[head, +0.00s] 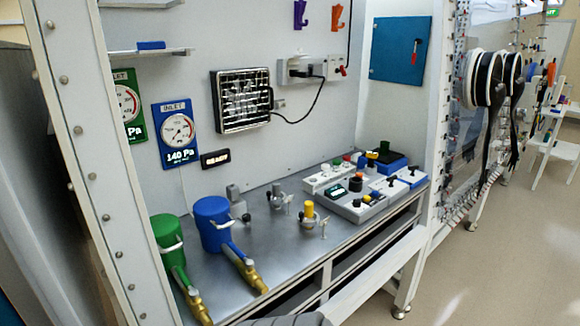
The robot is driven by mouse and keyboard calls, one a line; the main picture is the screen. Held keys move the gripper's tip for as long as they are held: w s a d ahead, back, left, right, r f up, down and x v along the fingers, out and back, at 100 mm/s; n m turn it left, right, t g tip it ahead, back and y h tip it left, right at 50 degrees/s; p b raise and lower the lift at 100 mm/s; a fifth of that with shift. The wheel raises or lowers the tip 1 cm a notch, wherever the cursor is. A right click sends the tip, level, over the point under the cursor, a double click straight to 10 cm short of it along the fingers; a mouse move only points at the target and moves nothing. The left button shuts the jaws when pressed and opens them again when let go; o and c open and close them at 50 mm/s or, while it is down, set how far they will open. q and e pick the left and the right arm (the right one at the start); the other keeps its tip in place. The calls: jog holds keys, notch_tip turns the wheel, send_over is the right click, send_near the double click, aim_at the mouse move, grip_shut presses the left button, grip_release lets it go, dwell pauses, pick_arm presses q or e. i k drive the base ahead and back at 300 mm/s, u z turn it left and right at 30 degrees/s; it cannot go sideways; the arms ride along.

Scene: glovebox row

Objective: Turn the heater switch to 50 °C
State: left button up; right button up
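No part marked as the heater switch can be made out, and no 50 °C mark is legible. A black-framed grille unit (241,100) on the back wall looks like a heater, with a small grey part (280,104) at its right side; I cannot tell whether that part is a switch. On the bench a grey control box (352,212) carries a dark display (335,191), an orange-topped knob (355,182) and small coloured controls, too small to read. Neither gripper shows in the head view.
A socket box (302,68) with a black cable is on the wall. A green canister (167,240) and a blue canister (212,222) with brass-tipped pipes stand at the bench's left. A yellow-topped valve (309,211) stands mid-bench. The front-middle bench top is clear.

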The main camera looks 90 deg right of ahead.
aim_at(390, 179)
jog(key=z, duration=3.1)
